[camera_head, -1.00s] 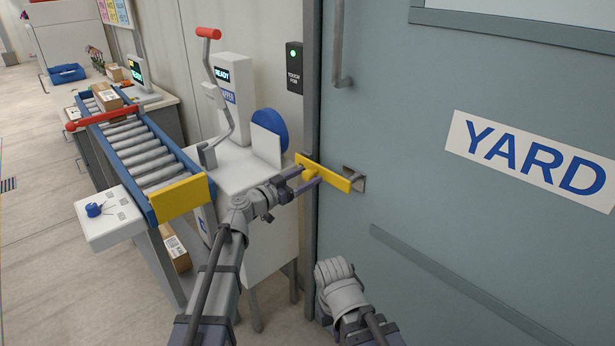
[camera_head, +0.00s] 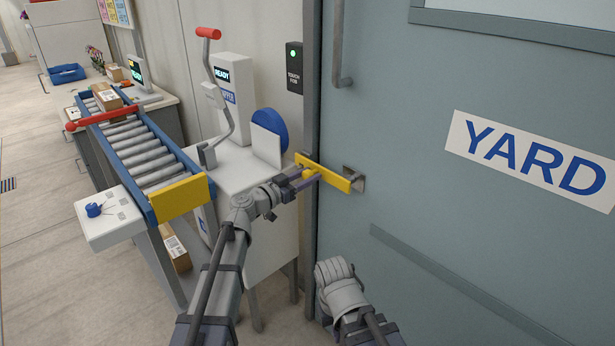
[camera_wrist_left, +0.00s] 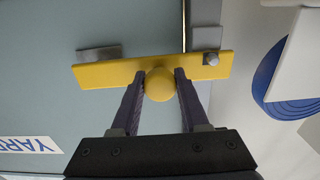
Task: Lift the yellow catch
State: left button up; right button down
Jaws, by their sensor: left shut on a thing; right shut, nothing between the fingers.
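The yellow catch (camera_head: 333,177) is a flat bar lying across the edge of the grey-blue door and its frame, with a round knob on its front. One end sits at a metal bracket (camera_head: 358,179) on the door. In the left wrist view the bar (camera_wrist_left: 215,68) lies nearly level, with a pivot bolt (camera_wrist_left: 210,59) near one end. My left gripper (camera_head: 306,178) is shut on the catch's knob (camera_wrist_left: 159,84), one finger on each side. My right gripper (camera_head: 335,272) is low in front of the door, apart from the catch; its fingertips are hard to see.
The door (camera_head: 480,230) bears a YARD sign (camera_head: 530,160) and a vertical handle (camera_head: 338,50). A white cabinet with a red-tipped lever (camera_head: 209,33) and a roller conveyor (camera_head: 150,160) stand to the left.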

pick_arm(q)
grip_shut()
dwell(0.6)
notch_tip(320, 180, up, 2)
jog(key=shift+s+r+m+p, duration=0.1)
jog(key=shift+m+p, duration=0.9)
jog(key=shift+p, duration=0.1)
jog(key=m, duration=0.1)
jog(key=r+p, duration=0.1)
jog(key=r+m+p, duration=0.1)
jog(key=shift+s+d+m, duration=0.25)
jog(key=shift+m, duration=0.05)
jog(key=shift+s+d+r+m+p, duration=0.35)
jog(key=shift+r+m+p, duration=0.25)
jog(key=shift+m, duration=0.35)
jog(key=shift+s+d+r+m+p, duration=0.3)
jog(key=shift+r+m+p, duration=0.3)
jog(key=shift+m, duration=0.3)
jog(key=shift+s+d+r+m+p, duration=0.35)
jog(key=shift+r+m+p, duration=0.25)
jog(key=shift+m, duration=0.35)
jog(key=o, duration=1)
grip_release()
